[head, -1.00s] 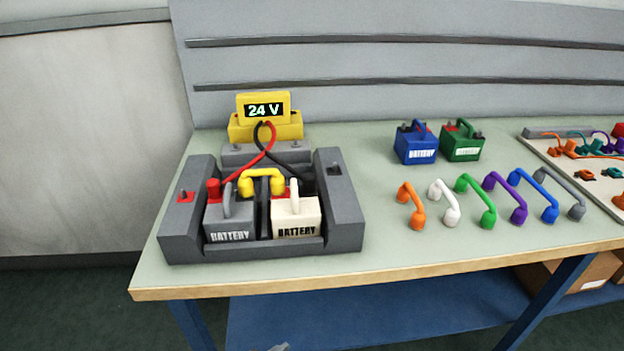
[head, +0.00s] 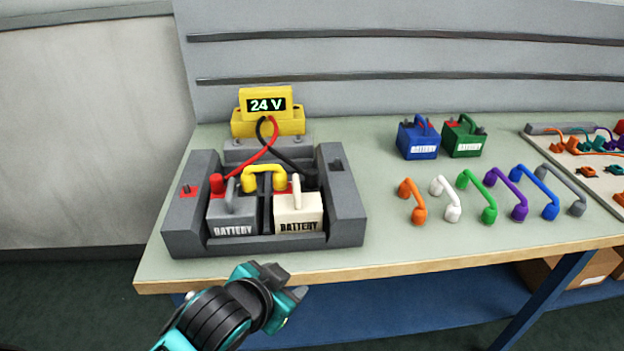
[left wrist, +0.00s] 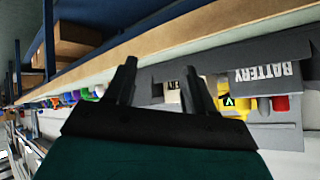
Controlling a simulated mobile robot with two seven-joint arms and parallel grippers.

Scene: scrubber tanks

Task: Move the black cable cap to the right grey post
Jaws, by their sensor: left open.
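The black cable cap (head: 311,179) sits at the end of the black cable, on the back right of the white battery (head: 298,213). The grey block behind the batteries (head: 268,149) has a small grey post (head: 297,141) near its right end; this post looks bare. My left gripper (head: 290,288) is in front of the table edge, below and in front of the tray, apart from the cap. In the left wrist view my left gripper (left wrist: 157,78) is open and empty, with the table edge and batteries beyond its fingers. My right gripper is not in view.
A dark grey tray (head: 345,205) holds a grey battery (head: 233,212) and the white one, joined by a yellow bridge (head: 264,175). The red cable cap (head: 217,184) is at left. A yellow meter (head: 266,105) reads 24 V. Several coloured bridges lie right; the table between is clear.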

